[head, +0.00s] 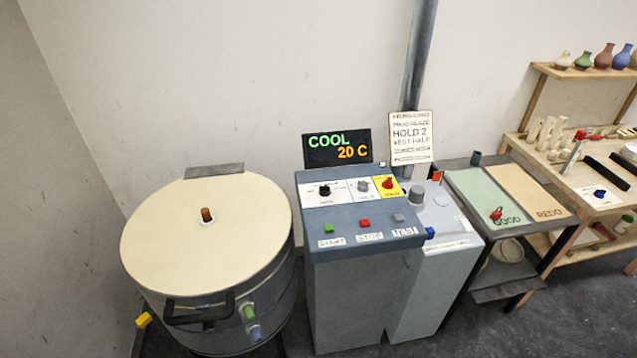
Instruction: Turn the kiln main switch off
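The kiln control panel (362,240) stands in the middle of the head view. A red rotary switch (388,183) on a yellow plate, which looks like the main switch, sits at the panel's upper right. Its exact position is too small to read. A black knob (324,191) and a grey knob (363,186) sit to its left on white plates. The display (338,148) above reads COOL 20 C. The round kiln (208,235) with a cream lid is closed at the left. Neither of my grippers is in view.
Green, red and grey buttons (364,223) line the panel's front. A grey cabinet (445,230) with a knob adjoins on the right. A sorting table (508,193) marked GOOD and REDO and a wooden shelf with vases (583,62) stand further right. A note card (410,137) hangs behind.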

